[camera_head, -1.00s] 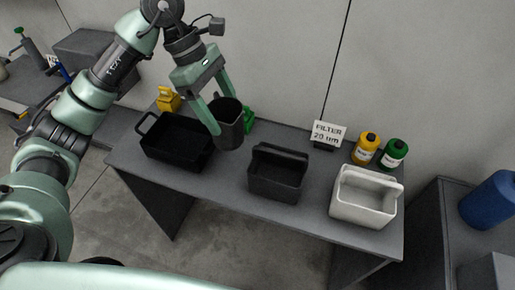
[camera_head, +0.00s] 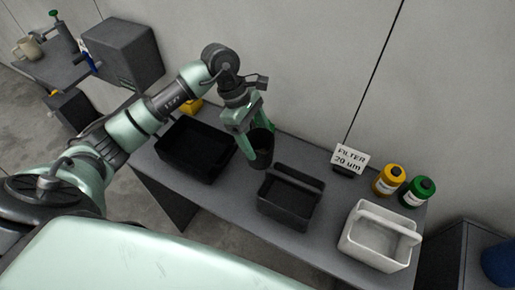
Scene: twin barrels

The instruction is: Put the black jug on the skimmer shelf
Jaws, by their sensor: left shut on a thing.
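The black jug (camera_head: 261,150) is a dark, open-topped vessel in the head view. My left gripper (camera_head: 256,140) is shut on it and holds it near the dark tray and the dark caddy. Whether the jug touches the table is hard to tell. No shelf marked as the skimmer shelf can be made out. My right gripper is not in view.
On the grey table (camera_head: 230,205) stand a black tray (camera_head: 172,138), a dark handled caddy (camera_head: 272,216), a white handled caddy (camera_head: 353,242), a filter sign (camera_head: 350,158), a yellow bottle (camera_head: 388,181) and a green bottle (camera_head: 416,192). A side bench (camera_head: 50,67) is at upper left.

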